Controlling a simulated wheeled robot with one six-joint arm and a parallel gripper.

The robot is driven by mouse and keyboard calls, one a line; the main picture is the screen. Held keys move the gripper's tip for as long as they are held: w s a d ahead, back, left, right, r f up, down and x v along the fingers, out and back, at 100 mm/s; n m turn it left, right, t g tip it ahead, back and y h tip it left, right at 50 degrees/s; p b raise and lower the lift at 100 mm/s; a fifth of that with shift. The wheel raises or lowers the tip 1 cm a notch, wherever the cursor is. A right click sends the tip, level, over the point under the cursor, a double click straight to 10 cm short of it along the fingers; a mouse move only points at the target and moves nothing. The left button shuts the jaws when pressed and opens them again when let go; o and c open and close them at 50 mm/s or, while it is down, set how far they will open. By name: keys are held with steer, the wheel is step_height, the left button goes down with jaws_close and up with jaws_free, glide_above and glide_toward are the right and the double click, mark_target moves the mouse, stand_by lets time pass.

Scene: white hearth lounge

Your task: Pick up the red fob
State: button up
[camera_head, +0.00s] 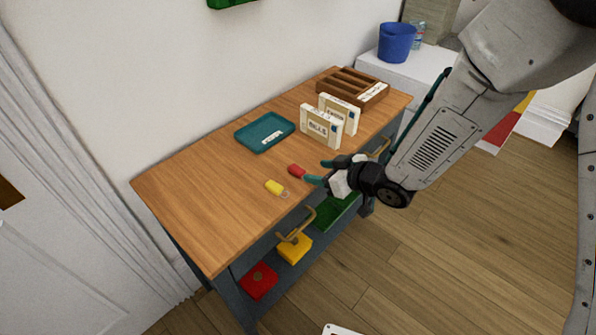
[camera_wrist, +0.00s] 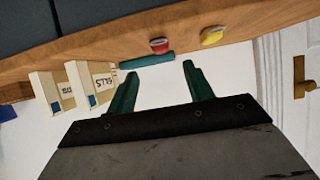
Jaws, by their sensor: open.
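The red fob (camera_head: 296,170) lies on the wooden table (camera_head: 190,190) near its front edge. My gripper (camera_head: 318,172) is open, its green fingertips just to the right of the fob in the head view. In the wrist view the red fob (camera_wrist: 160,45) shows beyond the gap between the fingers of my gripper (camera_wrist: 160,70), apart from both. Nothing is held. A yellow fob (camera_head: 275,187) lies to the left of the red one, and it also shows in the wrist view (camera_wrist: 212,35).
A teal tray (camera_head: 248,144) lies behind the fobs. Two labelled white holders (camera_head: 320,127) and a wooden slotted box (camera_head: 345,88) stand to the right. The table's left part is clear.

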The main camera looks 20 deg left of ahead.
mark_target(300, 171)
steer(key=x, duration=0.6)
steer(key=shift+a+f, duration=0.2)
steer(key=shift+f, duration=0.2)
steer(key=c, duration=1.1)
